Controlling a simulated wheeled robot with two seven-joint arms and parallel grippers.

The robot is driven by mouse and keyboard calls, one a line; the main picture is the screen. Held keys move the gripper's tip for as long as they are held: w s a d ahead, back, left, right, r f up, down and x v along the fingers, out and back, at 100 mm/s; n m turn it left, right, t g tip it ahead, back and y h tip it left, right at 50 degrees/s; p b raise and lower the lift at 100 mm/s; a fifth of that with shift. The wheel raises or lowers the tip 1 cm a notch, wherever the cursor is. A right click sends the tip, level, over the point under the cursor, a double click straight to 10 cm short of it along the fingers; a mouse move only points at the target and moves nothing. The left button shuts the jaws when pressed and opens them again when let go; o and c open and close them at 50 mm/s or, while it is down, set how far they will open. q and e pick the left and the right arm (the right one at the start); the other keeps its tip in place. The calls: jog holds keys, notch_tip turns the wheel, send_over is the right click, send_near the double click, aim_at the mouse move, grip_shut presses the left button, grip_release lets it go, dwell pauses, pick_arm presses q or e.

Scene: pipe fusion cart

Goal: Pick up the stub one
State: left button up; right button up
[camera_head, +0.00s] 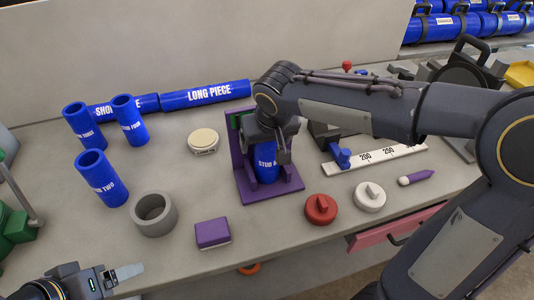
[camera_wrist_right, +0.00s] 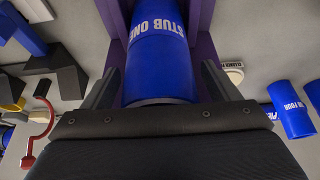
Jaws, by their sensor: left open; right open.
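The stub one (camera_head: 265,166) is a blue tube standing in a purple holder (camera_head: 281,192) in the head view. It also shows large in the right wrist view (camera_wrist_right: 158,65), with its label readable. My right gripper (camera_head: 268,146) reaches down over the stub from above and hides its top. In the wrist view its fingers (camera_wrist_right: 160,85) are open, one on each side of the stub; I cannot tell whether they touch it. My left gripper (camera_head: 125,273) is open and empty at the bottom left, away from the stub.
Stubs two (camera_head: 103,178), three (camera_head: 85,125) and four (camera_head: 130,121) stand at left. Long piece (camera_head: 206,94) and short piece lie behind. A grey ring (camera_head: 154,213), purple block (camera_head: 212,233), red knob (camera_head: 320,208) and white knob (camera_head: 369,196) are near the front. A ruler (camera_head: 376,157) lies right.

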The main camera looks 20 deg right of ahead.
jog(key=c, duration=1.2)
jog(key=shift+r, duration=0.1)
